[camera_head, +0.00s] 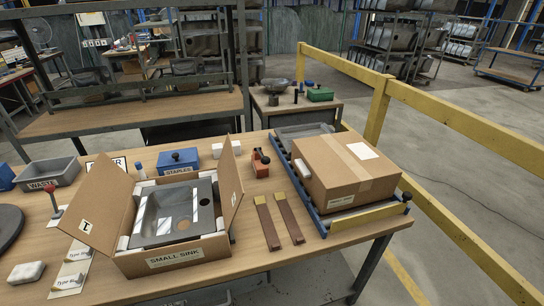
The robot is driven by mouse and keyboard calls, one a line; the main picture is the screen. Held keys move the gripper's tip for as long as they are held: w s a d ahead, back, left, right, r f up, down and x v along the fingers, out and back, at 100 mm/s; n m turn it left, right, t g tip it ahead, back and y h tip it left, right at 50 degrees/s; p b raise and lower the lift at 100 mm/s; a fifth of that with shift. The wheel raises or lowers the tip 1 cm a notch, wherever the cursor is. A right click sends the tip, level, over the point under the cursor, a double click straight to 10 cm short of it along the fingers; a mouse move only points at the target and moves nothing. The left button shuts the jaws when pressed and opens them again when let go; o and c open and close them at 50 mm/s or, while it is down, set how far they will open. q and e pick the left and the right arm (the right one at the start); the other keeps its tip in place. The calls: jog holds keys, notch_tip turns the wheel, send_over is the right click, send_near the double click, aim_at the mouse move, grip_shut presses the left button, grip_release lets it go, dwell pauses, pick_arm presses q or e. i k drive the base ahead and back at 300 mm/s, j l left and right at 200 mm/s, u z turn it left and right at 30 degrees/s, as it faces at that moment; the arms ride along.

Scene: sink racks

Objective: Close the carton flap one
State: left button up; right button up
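An open cardboard carton (213,246) with a "SMALL SINK" label stands on the wooden workbench, left of the picture's middle. Its left flap (112,205) stands up and leans outward to the left; a small white label on it seems to read "1". Its right flap (228,175) also stands up, close to upright, with a small label too tiny to read. Neither of my grippers is in view.
A taped closed carton (330,165) rests on a blue-railed roller conveyor at the right. Two brown strips (289,217), a red-and-black tool (260,162) and a blue staples box (178,160) lie nearby. A grey waste bin (48,172) and red-knobbed stand (53,200) are left.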

aim_at(94, 216)
jog(key=j, duration=0.45)
jog(key=k+j+z, duration=0.1)
jog(key=j, duration=0.4)
jog(key=k+j, duration=0.1)
jog(key=j, duration=0.35)
jog(key=i+z, duration=0.05)
